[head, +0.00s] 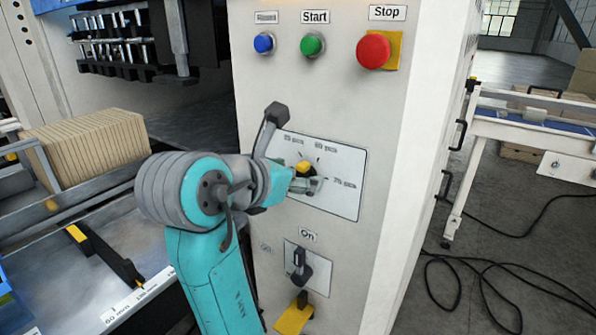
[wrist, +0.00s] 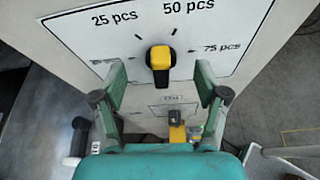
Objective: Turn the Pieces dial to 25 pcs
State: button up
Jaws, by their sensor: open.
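The Pieces dial (wrist: 160,60) is a black knob with a yellow face on a white plate (wrist: 90,38) marked 25 pcs, 50 pcs and 75 pcs. In the wrist view its yellow end points up, between the 25 pcs and 50 pcs ticks. The leftmost label is partly hidden by a finger. My gripper (wrist: 159,72) is open, with one finger on each side of the dial and clear gaps to both. In the head view my gripper (head: 298,184) is at the dial (head: 303,168) and covers the plate's lower left.
Above are a blue button (head: 264,43), a green Start button (head: 312,44) and a red Stop button (head: 373,50). Below the plate is an On switch (head: 299,268) with a yellow part (head: 293,315) under it. Stacked cardboard (head: 90,145) stands at left.

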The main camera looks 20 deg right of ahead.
jog(key=shift+s+a, duration=0.7)
jog(key=shift+a, duration=0.25)
jog(key=shift+s+a, duration=0.7)
jog(key=shift+a, duration=0.2)
